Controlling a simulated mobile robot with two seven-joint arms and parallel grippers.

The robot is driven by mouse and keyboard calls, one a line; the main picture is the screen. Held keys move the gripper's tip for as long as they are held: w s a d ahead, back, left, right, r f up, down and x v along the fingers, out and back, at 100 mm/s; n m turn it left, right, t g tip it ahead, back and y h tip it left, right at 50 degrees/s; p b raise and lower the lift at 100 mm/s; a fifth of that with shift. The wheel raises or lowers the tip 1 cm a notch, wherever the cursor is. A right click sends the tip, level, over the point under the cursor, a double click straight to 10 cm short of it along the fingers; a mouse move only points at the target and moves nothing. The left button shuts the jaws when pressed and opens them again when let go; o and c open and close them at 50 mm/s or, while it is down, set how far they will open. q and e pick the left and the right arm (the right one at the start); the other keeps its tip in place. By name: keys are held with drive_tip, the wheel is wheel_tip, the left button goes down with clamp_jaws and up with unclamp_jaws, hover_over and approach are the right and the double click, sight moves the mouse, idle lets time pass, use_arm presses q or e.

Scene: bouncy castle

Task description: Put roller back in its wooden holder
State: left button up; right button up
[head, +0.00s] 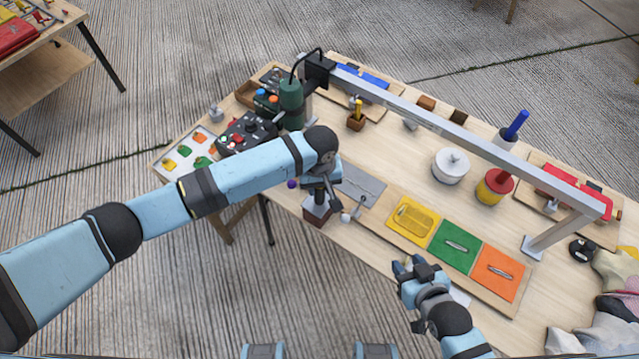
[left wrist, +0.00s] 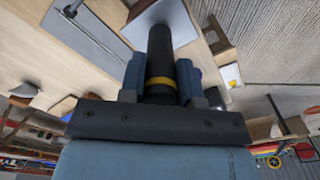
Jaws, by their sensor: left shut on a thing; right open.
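My left gripper (head: 320,184) is above the near-left table edge. In the left wrist view, its two blue fingers (left wrist: 160,82) are shut on the black handle of the roller (left wrist: 160,55), which has a yellow band. A grey flat-looking part (left wrist: 168,22) shows past the handle's far end. In the head view, a dark brown wooden block (head: 317,220), seemingly the holder, is right below the gripper. The arm and gripper partly hide this spot, and I cannot tell whether the roller touches the block. My right gripper (head: 414,270) is open and empty at the table's front edge.
A grey plate (head: 362,186) lies beside the left gripper. A board with yellow, green (head: 455,245) and orange panels is to the right. A metal bar (head: 440,128) spans above the table. A green cylindrical tool (head: 291,104) and control box (head: 247,133) stand behind my left arm.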

use_arm(q)
drive_tip(key=shift+f, duration=0.1)
drive_tip(key=shift+f, duration=0.7)
drive_tip(key=o, duration=1.7)
wheel_tip(320, 180, up, 6)
drive_tip(key=p, duration=0.6)
drive_tip(key=shift+f, duration=0.15)
drive_tip(key=shift+r, duration=1.15)
use_arm(e)
drive_tip(key=shift+m, duration=0.3)
drive_tip(key=shift+s+d+r, duration=0.1)
drive_tip(key=shift+d+r, duration=0.1)
drive_tip(key=shift+r, duration=1.05)
drive_tip(key=shift+s+d+r, duration=0.1)
drive_tip(key=shift+d+r, duration=0.05)
drive_tip(key=shift+r, duration=1.1)
